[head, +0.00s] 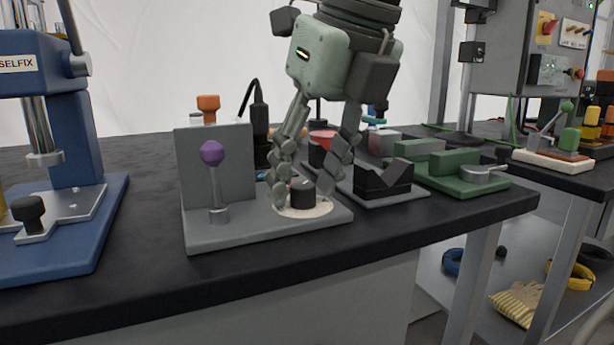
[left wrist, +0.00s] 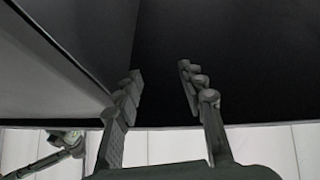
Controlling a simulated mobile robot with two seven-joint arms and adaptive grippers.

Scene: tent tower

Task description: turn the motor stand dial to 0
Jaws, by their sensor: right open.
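The motor stand (head: 215,165) is a grey base with an upright back plate, near the middle of the table in the head view. Its dial is a black knob (head: 302,192) on a round pale scale (head: 318,210) at the base's right side. The scale's marks are too small to read. A lever with a purple ball (head: 212,153) stands on its left. My right gripper (head: 303,198) is open and points down, with its fingers on either side of the knob; I cannot tell whether they touch it. My left gripper (left wrist: 160,82) is open and empty in the left wrist view.
A blue press (head: 70,150) stands at the left on the black table (head: 300,255). A green vise-like fixture (head: 455,168) and a black block (head: 383,180) on a grey plate are at the right. A control box (head: 535,60) stands farther back. The table's front strip is clear.

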